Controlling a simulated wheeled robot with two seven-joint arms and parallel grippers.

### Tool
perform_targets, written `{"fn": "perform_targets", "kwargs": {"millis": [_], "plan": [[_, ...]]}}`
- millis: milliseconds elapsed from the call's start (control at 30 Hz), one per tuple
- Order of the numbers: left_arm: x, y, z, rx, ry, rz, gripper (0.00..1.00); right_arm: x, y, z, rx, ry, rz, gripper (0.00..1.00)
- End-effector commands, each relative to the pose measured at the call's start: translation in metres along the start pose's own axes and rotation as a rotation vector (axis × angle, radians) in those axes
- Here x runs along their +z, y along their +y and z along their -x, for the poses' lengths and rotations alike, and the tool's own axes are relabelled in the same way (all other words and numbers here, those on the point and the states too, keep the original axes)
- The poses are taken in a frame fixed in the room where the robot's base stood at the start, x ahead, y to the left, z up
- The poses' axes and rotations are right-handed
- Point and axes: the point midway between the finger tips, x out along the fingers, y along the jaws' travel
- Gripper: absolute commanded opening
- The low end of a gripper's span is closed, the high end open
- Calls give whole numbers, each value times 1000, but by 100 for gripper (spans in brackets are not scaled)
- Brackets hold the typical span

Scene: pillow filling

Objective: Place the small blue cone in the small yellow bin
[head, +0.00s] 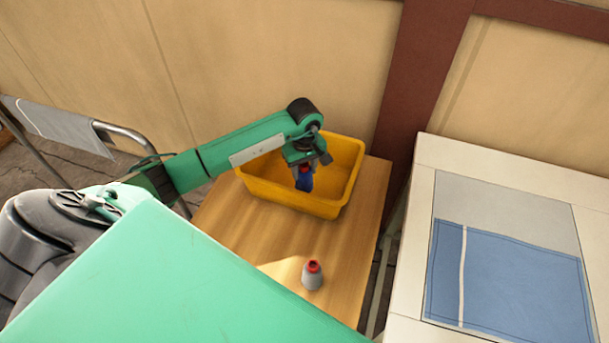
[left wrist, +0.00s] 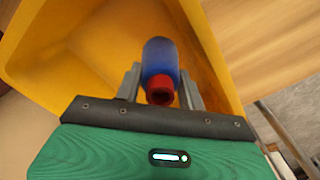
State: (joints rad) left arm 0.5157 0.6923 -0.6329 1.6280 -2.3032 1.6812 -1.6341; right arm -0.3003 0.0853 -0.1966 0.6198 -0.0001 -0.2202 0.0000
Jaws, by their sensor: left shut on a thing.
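The small blue cone (head: 304,183) has a blue body and a red tip. My left gripper (head: 305,168) is shut on it by the red end and holds it over the yellow bin (head: 329,208), inside the outline of its rim. In the left wrist view the blue cone (left wrist: 160,60) sits between the two fingers of my left gripper (left wrist: 160,92), with the yellow bin (left wrist: 205,50) around and below it. The bin stands at the back of the wooden table. I cannot tell whether the cone touches the bin's floor. My right gripper is not in view.
A grey cone (head: 312,277) with a red tip stands upright on the wooden table (head: 250,235), in front of the bin. A white table (head: 425,250) with a blue cloth (head: 510,285) stands at the right. A wall (head: 270,60) rises behind the bin.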

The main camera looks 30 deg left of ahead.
Motion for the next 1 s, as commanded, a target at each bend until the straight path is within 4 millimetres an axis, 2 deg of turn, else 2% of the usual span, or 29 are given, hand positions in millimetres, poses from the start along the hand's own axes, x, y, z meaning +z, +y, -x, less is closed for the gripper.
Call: {"fn": "perform_targets", "kwargs": {"millis": [133, 367, 733, 767, 800, 867, 1000], "plan": [[1, 0, -10, 0, -1, 1, 14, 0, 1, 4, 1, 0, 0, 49], [1, 0, -42, 0, -1, 1, 14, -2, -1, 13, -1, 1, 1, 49], [0, 0, -49, 1, 2, -1, 14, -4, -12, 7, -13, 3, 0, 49], [0, 0, -48, 0, 2, -1, 42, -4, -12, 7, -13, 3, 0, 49], [0, 0, -47, 0, 1, -1, 49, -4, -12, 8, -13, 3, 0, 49], [0, 0, -47, 0, 1, -1, 61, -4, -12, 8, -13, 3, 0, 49], [0, 0, -47, 0, 1, -1, 61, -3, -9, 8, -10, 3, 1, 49]]}}
